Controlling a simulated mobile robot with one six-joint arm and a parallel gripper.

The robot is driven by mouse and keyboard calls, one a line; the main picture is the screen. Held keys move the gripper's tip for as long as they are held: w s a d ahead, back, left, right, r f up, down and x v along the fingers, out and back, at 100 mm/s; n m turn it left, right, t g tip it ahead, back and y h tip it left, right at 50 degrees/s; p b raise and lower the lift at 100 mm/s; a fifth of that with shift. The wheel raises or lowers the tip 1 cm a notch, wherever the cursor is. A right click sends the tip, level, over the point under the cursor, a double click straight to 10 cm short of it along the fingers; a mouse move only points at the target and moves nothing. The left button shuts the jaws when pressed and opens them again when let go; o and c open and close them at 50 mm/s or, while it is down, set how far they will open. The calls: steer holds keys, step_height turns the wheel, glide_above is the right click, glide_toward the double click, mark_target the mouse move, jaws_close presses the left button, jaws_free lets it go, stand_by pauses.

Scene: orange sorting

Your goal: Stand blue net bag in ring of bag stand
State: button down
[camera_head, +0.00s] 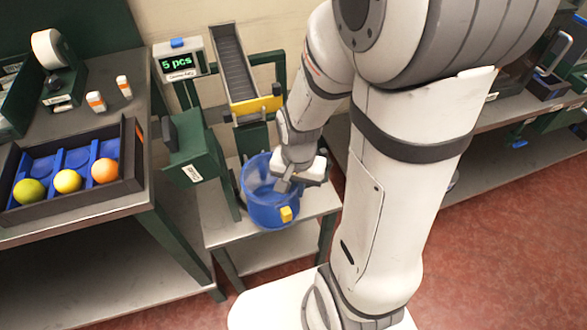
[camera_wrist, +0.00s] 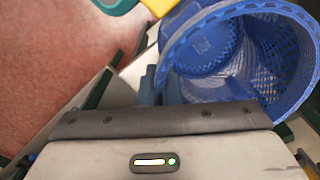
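The blue net bag (camera_head: 268,212) is an open, tub-shaped mesh bag with a yellow tag (camera_head: 286,214) low on its front. It is over the small side table, beside a green upright piece with a label. My gripper (camera_head: 284,184) is at the right part of its rim. In the wrist view the bag (camera_wrist: 205,42) fills the upper right, its mouth towards the camera. My gripper's fingers (camera_wrist: 160,92) look closed over the rim's near edge. I cannot make out the ring of the bag stand or whether the bag touches the table.
The small side table (camera_head: 222,236) has a narrow bare strip at its front. The green labelled piece (camera_head: 196,160) stands left of the bag. A chute with a yellow end (camera_head: 257,106) stands behind. A fruit tray (camera_head: 75,203) is on the left bench. A counter display (camera_head: 179,62) shows "5 pcs".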

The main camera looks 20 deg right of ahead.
steer(key=w, duration=1)
steer(key=shift+w+f+b, duration=0.15)
steer(key=shift+f+b, duration=0.95)
steer(key=shift+f, duration=0.3)
steer(key=shift+w+f+b, duration=0.1)
steer(key=shift+f+b, duration=1)
steer(key=shift+f, duration=0.25)
steer(key=shift+s, duration=0.1)
steer(key=c, duration=1.6)
jaws_free()
steer(key=shift+o, duration=0.2)
